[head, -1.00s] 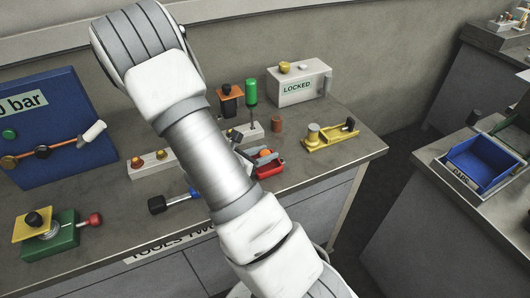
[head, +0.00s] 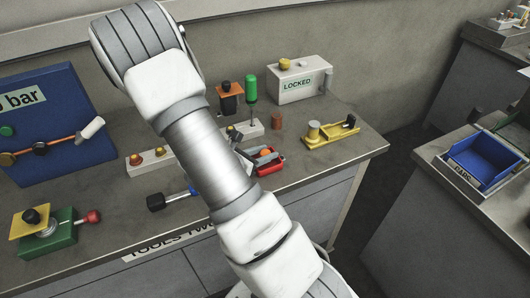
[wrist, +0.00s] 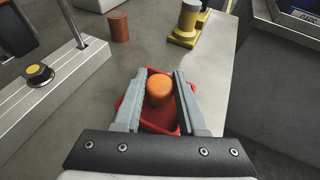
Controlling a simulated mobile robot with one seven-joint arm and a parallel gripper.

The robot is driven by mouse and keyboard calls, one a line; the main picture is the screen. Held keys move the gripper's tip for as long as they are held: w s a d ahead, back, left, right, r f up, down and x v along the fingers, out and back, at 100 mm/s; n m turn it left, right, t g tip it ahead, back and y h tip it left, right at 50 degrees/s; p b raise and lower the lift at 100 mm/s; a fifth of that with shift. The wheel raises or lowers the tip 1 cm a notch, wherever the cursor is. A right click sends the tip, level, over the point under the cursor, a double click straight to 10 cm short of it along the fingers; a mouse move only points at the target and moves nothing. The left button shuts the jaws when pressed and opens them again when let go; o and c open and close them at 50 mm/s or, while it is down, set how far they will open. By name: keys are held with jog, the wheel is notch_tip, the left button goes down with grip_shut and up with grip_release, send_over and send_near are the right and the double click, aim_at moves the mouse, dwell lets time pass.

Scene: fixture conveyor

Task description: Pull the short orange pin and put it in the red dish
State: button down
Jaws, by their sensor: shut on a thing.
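The short orange pin (wrist: 160,88) stands between the fingers of my gripper (wrist: 161,80) in the wrist view, its round top facing the camera. My gripper is shut on it. The red dish (wrist: 185,122) lies directly below and around the pin in this view. The pin is within the dish's outline; whether it touches the dish floor is hidden. In the head view the red dish (head: 273,166) shows just right of my arm, with the orange pin (head: 265,154) over it. My arm hides most of the gripper there.
A pale fixture rail (wrist: 60,95) stands left of the dish. A brown cylinder (wrist: 119,27) and a yellow fixture (wrist: 184,38) stand beyond it. A green-handled tool (head: 251,88) rises behind. The LOCKED box (head: 310,92) is at the back. Bare bench lies right of the dish.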

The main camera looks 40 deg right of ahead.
jog(key=shift+f, duration=0.2)
jog(key=shift+c, duration=2)
grip_release()
jog(key=shift+a+r, duration=0.2)
jog(key=shift+a, duration=0.15)
jog(key=p+v, duration=0.1)
jog(key=v, duration=1.5)
jog(key=shift+s+a, duration=0.2)
jog(key=shift+a, duration=0.1)
